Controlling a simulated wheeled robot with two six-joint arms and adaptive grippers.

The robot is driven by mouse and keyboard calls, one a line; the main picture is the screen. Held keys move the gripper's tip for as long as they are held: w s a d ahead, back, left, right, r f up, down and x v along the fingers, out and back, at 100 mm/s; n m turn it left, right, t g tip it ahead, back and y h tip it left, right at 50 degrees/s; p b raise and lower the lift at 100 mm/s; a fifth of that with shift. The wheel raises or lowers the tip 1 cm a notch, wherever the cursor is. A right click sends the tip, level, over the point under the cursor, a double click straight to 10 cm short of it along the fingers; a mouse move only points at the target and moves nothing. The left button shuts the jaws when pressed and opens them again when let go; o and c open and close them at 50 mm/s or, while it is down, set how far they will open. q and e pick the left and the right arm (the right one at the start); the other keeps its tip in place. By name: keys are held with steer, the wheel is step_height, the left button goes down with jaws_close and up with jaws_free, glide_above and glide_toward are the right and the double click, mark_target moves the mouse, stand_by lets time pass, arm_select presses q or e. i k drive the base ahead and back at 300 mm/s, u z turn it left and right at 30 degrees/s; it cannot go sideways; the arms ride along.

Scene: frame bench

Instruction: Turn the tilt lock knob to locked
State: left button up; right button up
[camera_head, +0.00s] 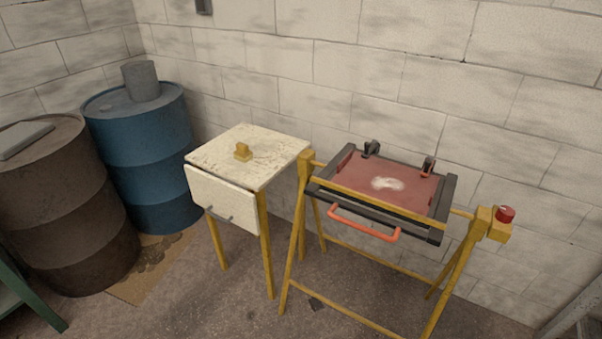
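A red knob (506,214) sits at the right end of a yellow frame stand, on a yellow block (492,226). A dark-edged frame with a red panel (413,188) hangs tilted between the stand's posts, with a pale patch in its middle. An orange handle (364,226) runs along its front edge. Two dark clamps stand at the back edge, the left one (371,148) dark and the right one (428,166) with a red part. I cannot tell from the knob's small markings which way it is set. Neither of my grippers is in view.
A blue barrel (146,160) and a brown barrel (55,215) stand further left. A block wall is close behind. Floor in front shows some free room.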

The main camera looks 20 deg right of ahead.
mark_target(505, 213)
steer(key=z, duration=5.15)
steer(key=k, duration=1.15)
steer(key=u, duration=0.9)
